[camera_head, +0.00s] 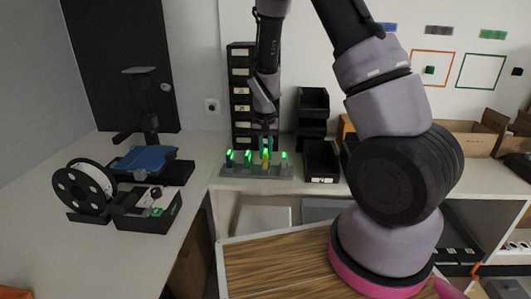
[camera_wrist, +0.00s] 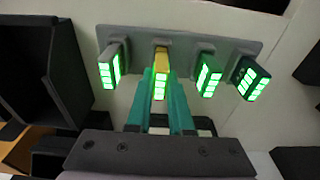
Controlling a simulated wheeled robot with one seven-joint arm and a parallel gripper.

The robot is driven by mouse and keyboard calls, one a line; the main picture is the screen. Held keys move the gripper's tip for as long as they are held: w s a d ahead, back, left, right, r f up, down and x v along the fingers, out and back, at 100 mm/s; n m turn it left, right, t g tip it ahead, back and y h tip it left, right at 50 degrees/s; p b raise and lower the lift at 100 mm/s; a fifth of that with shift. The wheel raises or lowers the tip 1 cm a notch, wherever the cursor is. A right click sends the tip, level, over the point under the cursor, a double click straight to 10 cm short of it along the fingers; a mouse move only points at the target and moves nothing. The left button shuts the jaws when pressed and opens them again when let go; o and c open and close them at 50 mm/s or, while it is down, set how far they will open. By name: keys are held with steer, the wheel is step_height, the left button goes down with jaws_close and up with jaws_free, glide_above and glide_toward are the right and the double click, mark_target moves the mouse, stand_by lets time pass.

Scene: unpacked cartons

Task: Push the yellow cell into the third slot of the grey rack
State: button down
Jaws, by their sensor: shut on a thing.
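The grey rack (camera_head: 240,173) stands on the white counter at mid-picture; it also fills the top of the wrist view (camera_wrist: 135,36). The yellow cell (camera_wrist: 161,62) stands in its row, third from the left in the head view (camera_head: 265,164) and second from the left in the wrist view. Its green lights are lit. My gripper (camera_wrist: 160,84) has teal fingers shut on the yellow cell, one on each side. The cell's far end meets the rack; how deep it sits cannot be told. Three dark cells with green lights stand in the rack beside it.
A black drawer tower (camera_head: 241,95) stands behind the rack, and black bins (camera_head: 321,160) stand to its right. A filament spool (camera_head: 85,189), a blue-topped device (camera_head: 145,160) and a black box (camera_head: 147,212) are on the left counter. Bare counter lies left of the rack.

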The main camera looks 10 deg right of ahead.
mark_target(265, 153)
steer(key=shift+f, duration=0.55)
stand_by(0.4)
steer(key=c, duration=0.7)
jaws_free()
steer(key=shift+c, duration=0.2)
steer(key=shift+r, duration=0.1)
steer(key=r, duration=0.6)
steer(key=s+r, duration=0.1)
steer(key=r, duration=0.3)
steer(key=shift+s+a, duration=0.1)
steer(key=shift+a, duration=0.15)
steer(key=s+d+r+t+y, duration=0.15)
steer(key=s+r, duration=0.25)
steer(key=r, duration=0.5)
steer(key=s+d+r+t+y, duration=0.1)
steer(key=s+d+r, duration=0.3)
steer(key=r, duration=0.5)
steer(key=s+r+t, duration=0.3)
steer(key=s+r, duration=0.4)
steer(key=s, duration=0.6)
steer(key=shift+d+r+m, duration=0.3)
steer(key=shift+d+r, duration=0.05)
steer(key=shift+d, duration=0.05)
